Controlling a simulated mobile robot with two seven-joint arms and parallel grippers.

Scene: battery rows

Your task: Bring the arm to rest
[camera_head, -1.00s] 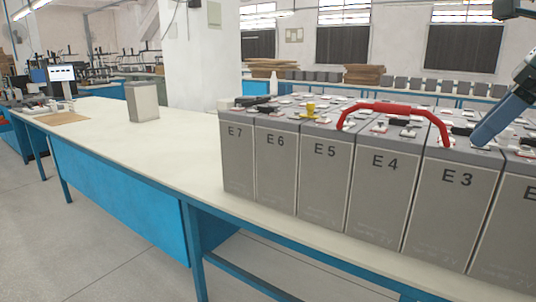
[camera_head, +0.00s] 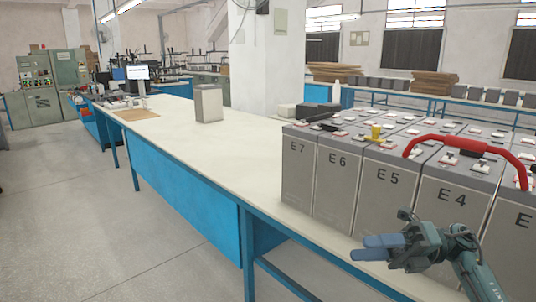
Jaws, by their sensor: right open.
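My right arm comes in at the lower right, and its gripper (camera_head: 364,248) is in front of the battery row, below the labels E5 and E4. Its blue fingers point left, one above the other, open, with nothing seen held. The grey batteries E7 (camera_head: 297,172), E6 (camera_head: 334,185), E5 (camera_head: 382,200) and E4 (camera_head: 455,194) stand upright on the bench. A red handle-like bar (camera_head: 470,144) arches over the battery tops at the right. My left gripper is out of view.
The long bench (camera_head: 235,145) has a blue frame, and its pale top is mostly clear left of the batteries. A lone grey box (camera_head: 208,104) stands on it. A monitor (camera_head: 138,73) stands towards its far end. The floor (camera_head: 120,240) at left is open.

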